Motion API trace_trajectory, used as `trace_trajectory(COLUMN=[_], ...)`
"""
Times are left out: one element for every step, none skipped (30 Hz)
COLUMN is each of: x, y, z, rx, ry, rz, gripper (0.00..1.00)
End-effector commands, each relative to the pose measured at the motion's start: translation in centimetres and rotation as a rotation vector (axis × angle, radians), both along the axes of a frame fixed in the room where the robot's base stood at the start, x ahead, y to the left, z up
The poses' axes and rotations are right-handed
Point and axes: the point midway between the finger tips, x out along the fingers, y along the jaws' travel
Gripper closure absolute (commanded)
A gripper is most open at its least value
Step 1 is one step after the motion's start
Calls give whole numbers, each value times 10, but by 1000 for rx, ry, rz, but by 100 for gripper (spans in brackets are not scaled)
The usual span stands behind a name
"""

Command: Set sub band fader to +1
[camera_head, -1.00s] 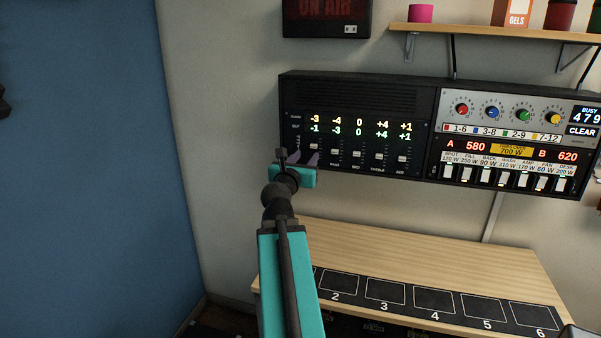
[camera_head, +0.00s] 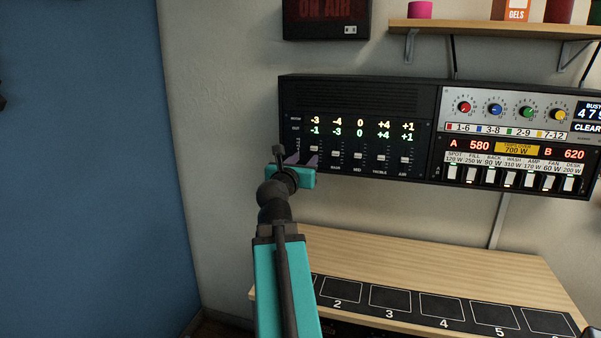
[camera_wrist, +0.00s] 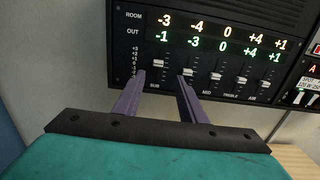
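The dark equaliser panel (camera_head: 345,170) hangs on the wall with a row of vertical faders. In the wrist view, the sub cap appears between and just beyond the fingertips; contact cannot be told. The right finger partly covers the bass fader's slot.
The bass fader (camera_wrist: 188,71) is close by the right fingertip, with mid (camera_wrist: 215,76), treble and air faders further right. A console with knobs and switches (camera_head: 510,150) adjoins on the right. A wooden desk (camera_head: 430,262) lies below. A blue wall (camera_head: 90,170) is at the left.

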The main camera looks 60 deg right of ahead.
Motion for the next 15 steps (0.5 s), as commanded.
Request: trace_trajectory(x=[0,0,0,-1,-1,-1,-1,-2,-3,-4,-5,-6,-6,-7,-8], y=[1,2,3,3,4,5,6,8,13,16,18,21,22,24,26], z=[-4,-4,-4,-4,-4,-4,-4,-4,-4,-4,-4,-4,-4,-3,-3], rx=[0,0,0,1,1,1,2,2,1,0,1,1,1,1,1], ry=[0,0,-1,-1,0,1,2,1,0,0,0,1,1,1,1], rz=[1,2,3,3,4,5,6,7,8,8,7,7,6,6,6], gripper=[62,62,62,62,62,62,62,62,62,62,62,62,62,62,62])
